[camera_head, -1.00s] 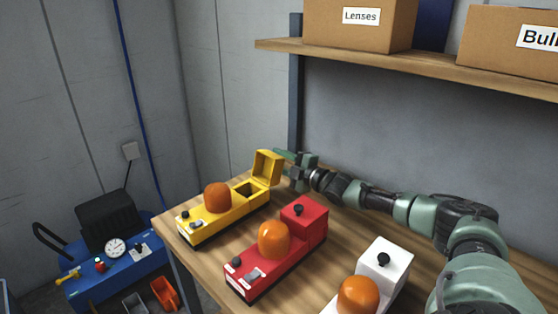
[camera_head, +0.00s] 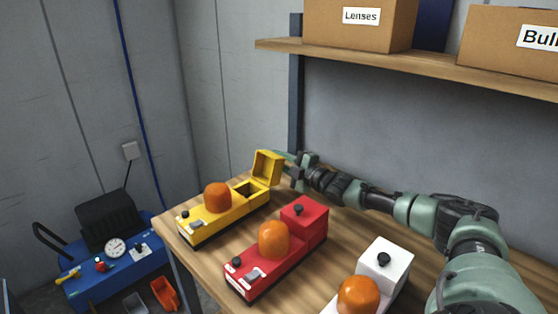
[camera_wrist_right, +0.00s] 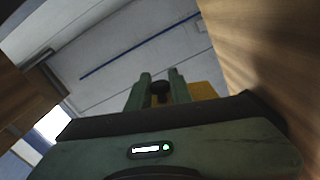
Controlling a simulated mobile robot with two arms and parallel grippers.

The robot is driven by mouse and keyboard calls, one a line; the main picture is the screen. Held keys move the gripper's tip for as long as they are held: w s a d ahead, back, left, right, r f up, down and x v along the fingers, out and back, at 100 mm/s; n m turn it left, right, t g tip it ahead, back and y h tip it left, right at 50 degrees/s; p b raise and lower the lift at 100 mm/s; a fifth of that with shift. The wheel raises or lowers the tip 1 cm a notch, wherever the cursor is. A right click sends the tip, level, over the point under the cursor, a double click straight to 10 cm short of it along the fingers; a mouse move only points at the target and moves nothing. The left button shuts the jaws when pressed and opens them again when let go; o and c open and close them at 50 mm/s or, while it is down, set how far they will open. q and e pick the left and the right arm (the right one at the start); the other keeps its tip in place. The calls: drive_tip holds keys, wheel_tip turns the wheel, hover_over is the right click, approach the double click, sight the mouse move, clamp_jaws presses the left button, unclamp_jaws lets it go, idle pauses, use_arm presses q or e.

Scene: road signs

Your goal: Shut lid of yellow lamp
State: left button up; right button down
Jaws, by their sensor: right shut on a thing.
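The yellow lamp (camera_head: 215,223) stands at the far left of the wooden table. It has an orange dome (camera_head: 217,196) and an open square compartment (camera_head: 246,189). Its yellow lid (camera_head: 267,168) stands raised, open at the back end. My right gripper (camera_head: 284,158) is behind the lid. In the right wrist view its fingers (camera_wrist_right: 161,92) are shut on a black knob (camera_wrist_right: 160,88), with the yellow lid (camera_wrist_right: 204,90) just beyond. The fingertips are partly hidden by the lid in the head view. My left gripper is not in view.
A red lamp (camera_head: 284,262) and a white lamp (camera_head: 386,265), both with shut lids, stand to the right on the table (camera_head: 345,237). A shelf (camera_head: 420,67) with cardboard boxes (camera_head: 360,25) hangs above. The wall is close behind my right arm.

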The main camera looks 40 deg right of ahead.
sight(269, 154)
drive_tip(key=shift+a, duration=0.1)
idle(0.7)
drive_tip(key=shift+s+a+r+n+p, duration=0.1)
drive_tip(key=shift+a+r+n+p, duration=0.35)
drive_tip(key=shift+n, duration=0.65)
drive_tip(key=a+r+n, duration=0.2)
drive_tip(key=n, duration=0.1)
drive_tip(key=shift+s+r, duration=0.1)
drive_tip(key=shift+r, duration=0.05)
drive_tip(key=shift+a+r, duration=0.35)
drive_tip(key=shift+a, duration=0.2)
drive_tip(key=c, duration=1.3)
unclamp_jaws()
